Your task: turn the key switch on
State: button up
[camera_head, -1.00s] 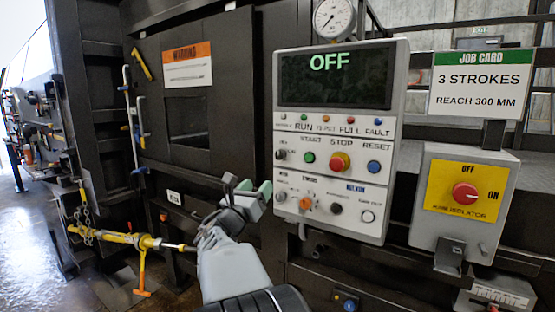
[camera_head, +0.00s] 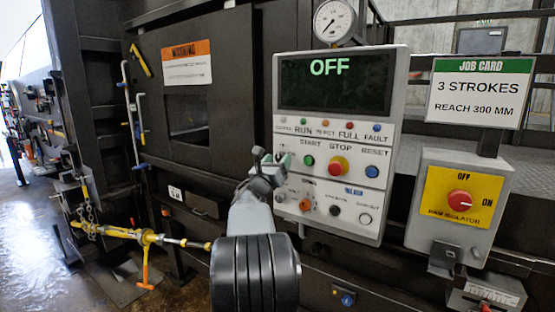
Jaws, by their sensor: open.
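The grey control panel (camera_head: 326,232) stands in the middle, with its screen (camera_head: 336,81) reading OFF. My gripper (camera_head: 270,159) is in front of the panel's left edge, its jaws open and apparently empty. It covers the place left of the green start button (camera_head: 309,160), where a small switch showed earlier. A small knob (camera_head: 281,197) and an orange selector (camera_head: 305,205) sit in the lower row. Their labels are too small to read, so I cannot tell which control is the key switch. I cannot tell whether the gripper touches the panel.
A red stop button (camera_head: 338,166) and blue reset button (camera_head: 372,171) are on the panel. A yellow isolator box (camera_head: 460,200) with a red knob stands right, below a job card (camera_head: 482,92). A yellow bar (camera_head: 150,238) juts out at the lower left.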

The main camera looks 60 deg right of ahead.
jog(key=shift+d+r, duration=0.1)
jog(key=c, duration=0.9)
jog(key=shift+f+m+b, duration=0.2)
jog(key=shift+m+b, duration=0.3)
jog(key=shift+b, duration=0.1)
jog(key=m+g+b, duration=0.2)
jog(key=m, duration=0.1)
jog(key=shift+w+f+b, duration=0.1)
jog(key=shift+f+b, duration=0.05)
jog(key=shift+b, duration=0.25)
jog(key=m+g+b, duration=0.2)
jog(key=m, duration=0.2)
jog(key=shift+w, duration=0.1)
jog(key=m+g, duration=0.1)
jog(key=m+g+b, duration=0.1)
jog(key=m, duration=0.1)
jog(key=m+g+y, duration=0.1)
jog(key=m, duration=0.1)
jog(key=shift+w+r+b, duration=0.1)
jog(key=shift+r+b, duration=0.2)
jog(key=shift+b, duration=0.1)
jog(key=shift+r+m+g+y, duration=0.1)
jog(key=shift+m+g+y, duration=0.5)
jog(key=shift+m, duration=1.4)
